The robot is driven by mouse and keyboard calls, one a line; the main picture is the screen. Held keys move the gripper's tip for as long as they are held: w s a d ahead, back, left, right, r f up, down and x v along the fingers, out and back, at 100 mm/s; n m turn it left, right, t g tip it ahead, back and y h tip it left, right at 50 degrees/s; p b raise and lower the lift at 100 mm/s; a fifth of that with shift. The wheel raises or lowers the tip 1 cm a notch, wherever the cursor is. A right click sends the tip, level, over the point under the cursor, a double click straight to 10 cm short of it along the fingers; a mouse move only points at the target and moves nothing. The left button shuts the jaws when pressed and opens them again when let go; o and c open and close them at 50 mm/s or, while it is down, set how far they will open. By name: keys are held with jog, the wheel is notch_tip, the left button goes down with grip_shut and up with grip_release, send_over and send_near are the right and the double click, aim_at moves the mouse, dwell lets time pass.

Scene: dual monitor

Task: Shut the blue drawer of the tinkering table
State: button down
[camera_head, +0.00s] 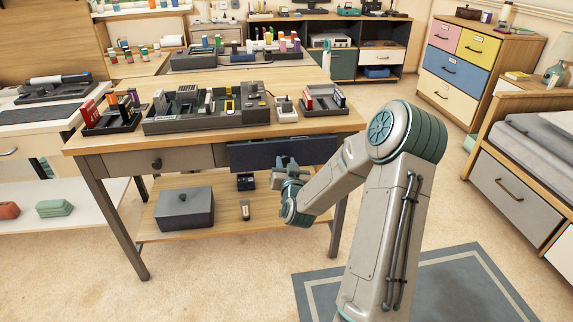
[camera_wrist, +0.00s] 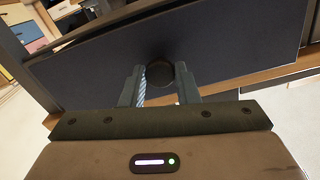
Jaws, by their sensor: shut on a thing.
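The blue drawer (camera_head: 250,156) has a dark navy front under the right half of the wooden tinkering table (camera_head: 85,141). In the wrist view its front (camera_wrist: 230,45) fills the upper part, with a round dark knob (camera_wrist: 160,71) at the middle. My gripper (camera_head: 284,162) is at the drawer front. In the wrist view my gripper (camera_wrist: 160,84) has one finger on each side of the knob and is shut on it. How far the drawer stands out from the table is hard to tell.
A closed grey drawer (camera_head: 180,160) is left of the blue one. The lower shelf holds a grey box (camera_head: 185,208) and small items. Trays of parts (camera_head: 190,122) cover the tabletop. A bed (camera_head: 525,150) stands at right. Bare floor (camera_head: 225,285) lies in front.

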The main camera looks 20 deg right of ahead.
jog(key=b+x, duration=0.1)
jog(key=x, duration=0.2)
jog(key=shift+w+f, duration=0.1)
jog(key=shift+w, duration=0.05)
jog(key=shift+w+d, duration=0.15)
jog(key=shift+w, duration=0.15)
jog(key=shift+r, duration=0.25)
jog(key=c, duration=1.5)
grip_release()
jog(key=o, duration=0.4)
jog(key=shift+w+f, duration=0.1)
jog(key=shift+w, duration=0.05)
jog(key=p+v, duration=0.1)
jog(key=v, duration=1.3)
jog(key=shift+p, duration=0.4)
jog(key=shift+w, duration=0.1)
